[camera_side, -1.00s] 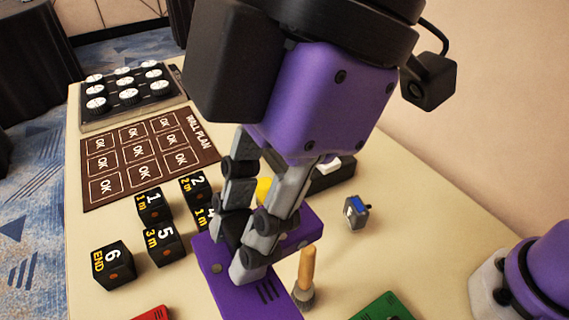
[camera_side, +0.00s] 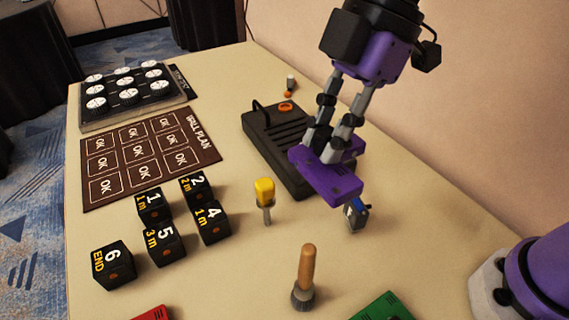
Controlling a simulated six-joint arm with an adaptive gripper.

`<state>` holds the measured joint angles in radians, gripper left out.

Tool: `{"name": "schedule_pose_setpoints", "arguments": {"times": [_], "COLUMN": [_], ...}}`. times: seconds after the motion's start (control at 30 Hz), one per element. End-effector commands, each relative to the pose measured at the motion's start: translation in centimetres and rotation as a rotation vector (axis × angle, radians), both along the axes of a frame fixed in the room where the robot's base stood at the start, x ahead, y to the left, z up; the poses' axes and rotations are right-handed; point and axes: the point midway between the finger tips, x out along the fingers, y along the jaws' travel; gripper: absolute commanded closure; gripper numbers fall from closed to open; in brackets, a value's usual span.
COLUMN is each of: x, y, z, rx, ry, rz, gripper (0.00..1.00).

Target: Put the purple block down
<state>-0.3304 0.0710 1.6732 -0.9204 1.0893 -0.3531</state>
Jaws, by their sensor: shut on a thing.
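The purple block (camera_side: 328,178) is a flat purple piece with dark slots at one end. My gripper (camera_side: 327,140) is shut on it, with the fingers coming down onto its far part. The block appears raised above the table, in front of the right end of a black ribbed box (camera_side: 275,150). It partly covers a small grey device with a blue face (camera_side: 356,214). The exact height of the block over the table cannot be told.
A yellow-topped tool (camera_side: 265,197) and a wooden-handled tool (camera_side: 306,275) stand nearby. Several black numbered cubes (camera_side: 163,243) sit left, near the brown wall plan board (camera_side: 150,157) and a tray of white dials (camera_side: 128,90). Red and green pieces (camera_side: 383,308) lie at the front edge. The right-hand table is mostly clear.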

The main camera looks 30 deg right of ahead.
Motion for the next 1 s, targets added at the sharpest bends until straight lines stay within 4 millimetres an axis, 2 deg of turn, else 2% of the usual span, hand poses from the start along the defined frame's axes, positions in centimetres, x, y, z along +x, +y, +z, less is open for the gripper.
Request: {"name": "schedule_pose_setpoints", "arguments": {"times": [0.17, 0.27, 0.5, 0.6, 0.87, 1.0], "x": [-0.1, -0.2, -0.1, -0.1, 0.0, 0.0], "y": [0.0, -0.1, -0.1, -0.1, -0.1, -0.1], "z": [-2.1, -4.4, -11.3, -13.4, -15.8, -18.1], "rx": [-0.001, -0.006, -0.006, -0.006, -0.004, -0.005], "ry": [0.004, 0.004, 0.004, 0.001, -0.001, 0.002], "rz": [-0.001, -0.001, 0.001, -0.001, 0.000, 0.000], "gripper": [1.00, 1.00, 1.00, 1.00, 1.00, 1.00]}}
